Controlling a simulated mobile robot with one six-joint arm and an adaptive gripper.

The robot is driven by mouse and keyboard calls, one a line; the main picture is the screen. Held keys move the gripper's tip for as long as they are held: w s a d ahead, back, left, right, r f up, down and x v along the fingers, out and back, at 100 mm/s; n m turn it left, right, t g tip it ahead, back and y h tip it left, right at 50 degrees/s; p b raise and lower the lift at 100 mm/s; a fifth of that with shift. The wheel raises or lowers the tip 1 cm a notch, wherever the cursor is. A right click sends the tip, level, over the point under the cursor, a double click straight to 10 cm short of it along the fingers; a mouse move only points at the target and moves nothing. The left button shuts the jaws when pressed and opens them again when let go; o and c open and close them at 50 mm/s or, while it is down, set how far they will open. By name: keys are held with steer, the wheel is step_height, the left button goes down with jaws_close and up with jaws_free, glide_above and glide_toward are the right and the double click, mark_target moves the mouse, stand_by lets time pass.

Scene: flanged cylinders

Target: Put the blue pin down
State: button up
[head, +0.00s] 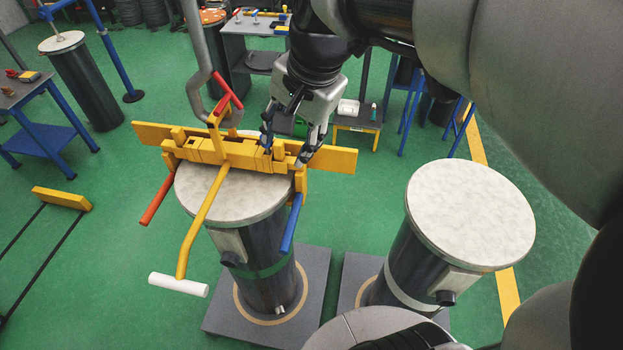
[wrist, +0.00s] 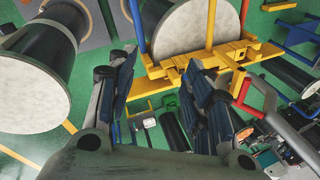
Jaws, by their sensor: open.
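The blue pin (head: 291,222) slants down from the right end of the yellow clamp frame (head: 340,160), beside the near flanged cylinder's pale top. In the wrist view the blue pin (wrist: 138,25) shows at the top, beyond the fingers. My gripper (head: 285,145) is open, with its fingers over the right part of the yellow frame, above and apart from the blue pin. Whether the fingertips touch the frame is unclear.
A red pin (head: 157,200) slants down on the frame's left side. A yellow lever with a white handle (head: 178,285) reaches forward. A grey hooked bar (head: 205,70) hangs behind the frame. A second flanged cylinder (head: 470,215) stands to the right, its top bare.

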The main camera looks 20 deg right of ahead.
steer(key=s+f+n, duration=0.2)
steer(key=s+n, duration=0.3)
steer(key=s, duration=0.3)
steer(key=s+f+n+t+h, duration=0.1)
steer(key=s+f+n, duration=0.2)
steer(key=s+n, duration=0.3)
steer(key=shift+s+h, duration=0.3)
steer(key=shift+s, duration=0.6)
steer(key=shift+d+f, duration=0.1)
steer(key=shift+f, duration=0.1)
